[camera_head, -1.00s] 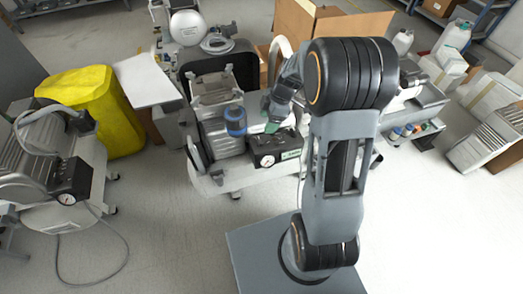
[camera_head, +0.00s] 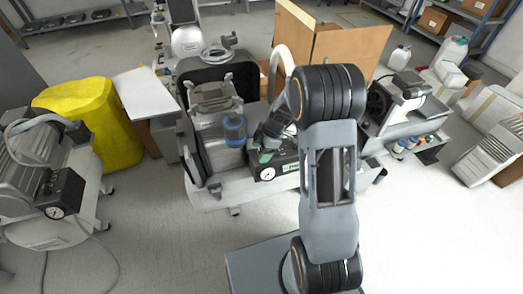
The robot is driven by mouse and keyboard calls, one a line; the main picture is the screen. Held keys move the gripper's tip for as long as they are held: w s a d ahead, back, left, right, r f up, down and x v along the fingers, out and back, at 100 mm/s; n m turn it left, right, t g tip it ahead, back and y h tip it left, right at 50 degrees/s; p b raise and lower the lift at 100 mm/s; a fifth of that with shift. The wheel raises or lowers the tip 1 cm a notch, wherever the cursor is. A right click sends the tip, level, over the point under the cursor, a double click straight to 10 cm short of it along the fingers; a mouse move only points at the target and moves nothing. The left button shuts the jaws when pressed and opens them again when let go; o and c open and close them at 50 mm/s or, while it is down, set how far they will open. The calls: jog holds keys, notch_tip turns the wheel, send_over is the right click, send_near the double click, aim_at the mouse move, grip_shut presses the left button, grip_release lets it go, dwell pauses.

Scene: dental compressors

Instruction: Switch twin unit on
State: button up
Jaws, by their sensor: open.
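The middle compressor unit (camera_head: 217,150) stands on a pale wheeled base, with a silver ribbed body and a blue cylindrical part (camera_head: 234,130) on it. Its black control box (camera_head: 284,163) has a round white-faced gauge at the front and a green marking. I cannot tell which compressor is the twin unit. My gripper (camera_head: 264,155) is at the left top end of this control box, open, with greenish fingertips. Contact cannot be made out, and no switch is clearly visible there. My arm hides the box's right side. Another compressor (camera_head: 35,165) with a black gauge box (camera_head: 62,194) stands at the left.
An open cardboard box (camera_head: 345,45) is behind my arm. A grey cart (camera_head: 412,125) with small bottles and white cartons (camera_head: 490,150) stand at the right. The front floor is mostly clear, with a hose at left.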

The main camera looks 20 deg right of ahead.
jog(key=c, duration=0.9)
jog(key=m+b, duration=0.1)
jog(key=m+t+b, duration=0.1)
jog(key=m+b, duration=0.1)
jog(key=shift+s+f+m, duration=0.1)
jog(key=shift+f+m, duration=0.05)
jog(key=shift+m, duration=0.15)
jog(key=m+t+b, duration=0.1)
jog(key=m, duration=0.1)
jog(key=m+t+h+b, duration=0.1)
jog(key=m, duration=0.1)
jog(key=shift+s+a+m, duration=0.1)
jog(key=shift+s+m, duration=0.05)
jog(key=shift+m, duration=0.15)
jog(key=m, duration=0.1)
jog(key=m+h, duration=0.1)
jog(key=m+p, duration=0.1)
jog(key=m, duration=0.1)
jog(key=shift+a+r+t, duration=0.1)
jog(key=shift+r+t, duration=0.2)
jog(key=shift+t, duration=0.1)
jog(key=shift+f+m+h+p, duration=0.1)
jog(key=shift+m+h+p, duration=0.5)
jog(key=shift+m+p, duration=0.6)
jog(key=shift+m+t, duration=0.3)
